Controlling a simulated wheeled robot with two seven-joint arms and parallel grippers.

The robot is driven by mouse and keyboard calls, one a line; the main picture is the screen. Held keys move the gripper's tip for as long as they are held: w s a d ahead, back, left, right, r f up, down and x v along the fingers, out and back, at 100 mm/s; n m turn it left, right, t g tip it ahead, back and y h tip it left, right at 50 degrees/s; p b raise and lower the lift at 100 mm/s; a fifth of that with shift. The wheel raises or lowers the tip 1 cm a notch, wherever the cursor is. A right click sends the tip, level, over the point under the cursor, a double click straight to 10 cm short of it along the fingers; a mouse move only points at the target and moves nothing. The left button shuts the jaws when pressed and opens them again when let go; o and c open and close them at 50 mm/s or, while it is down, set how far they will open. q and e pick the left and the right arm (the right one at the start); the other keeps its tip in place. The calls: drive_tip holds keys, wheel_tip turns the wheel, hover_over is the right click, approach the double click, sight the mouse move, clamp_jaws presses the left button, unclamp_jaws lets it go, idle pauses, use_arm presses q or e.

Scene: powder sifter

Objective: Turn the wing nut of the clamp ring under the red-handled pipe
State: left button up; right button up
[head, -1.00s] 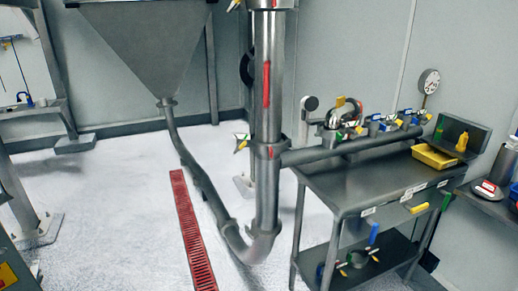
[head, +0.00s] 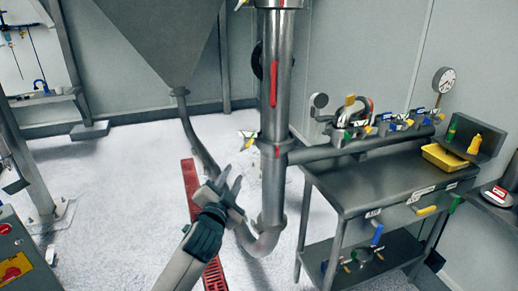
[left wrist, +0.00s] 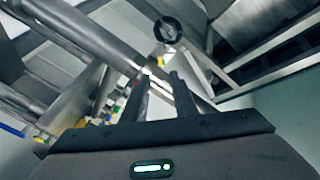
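The red-handled pipe (head: 272,100) is a vertical steel pipe with a long red handle (head: 273,80) on its side. Under it, the clamp ring (head: 277,150) sits around the joint with the side pipe. Its wing nut (head: 245,142), with yellow on it, sticks out on the left. My left gripper (head: 232,175) is below and slightly left of the wing nut, apart from it, pointing up, open and empty. In the left wrist view its two fingers (left wrist: 160,78) stand apart; I cannot clearly pick out the wing nut there. My right gripper is out of view.
A steel table (head: 385,182) with valves, a gauge (head: 444,80) and a yellow tray (head: 443,158) stands at the right. A grey hopper (head: 160,40) with a bent pipe is at the left. A red floor grate (head: 190,182) runs behind my arm.

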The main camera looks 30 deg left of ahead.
sight(246, 147)
use_arm(q)
drive_tip(key=shift+w, duration=0.1)
